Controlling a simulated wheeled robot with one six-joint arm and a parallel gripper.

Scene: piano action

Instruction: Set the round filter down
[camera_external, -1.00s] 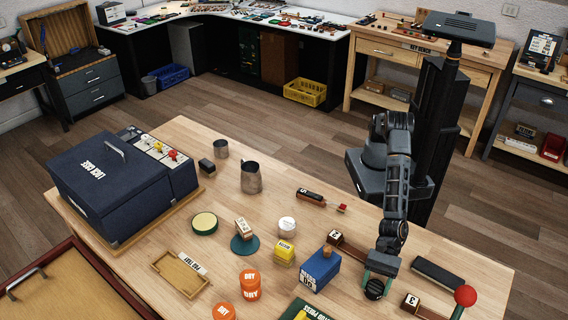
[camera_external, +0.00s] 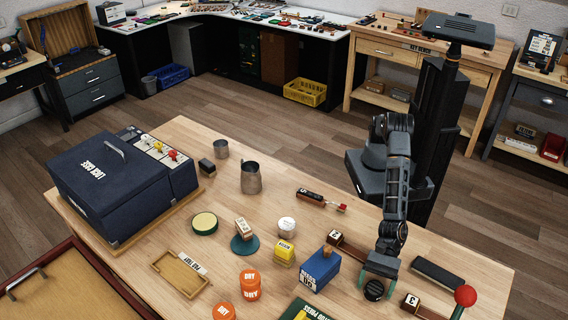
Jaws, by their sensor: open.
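The round filter appears to be the dark ribbed disc (camera_external: 374,290) near the front right of the wooden table. It looks to rest on the tabletop. My gripper (camera_external: 376,277) is low over it, with its green-grey jaws open at the disc's far side. The gripper hides part of the disc's back edge, and I cannot tell whether a finger still touches it.
A blue box (camera_external: 318,270) stands left of the disc. A numbered wooden block (camera_external: 411,301) and a red-knobbed lever (camera_external: 465,297) are to its right. A long black bar (camera_external: 437,273) lies behind right. Orange tins (camera_external: 250,285) stand farther left.

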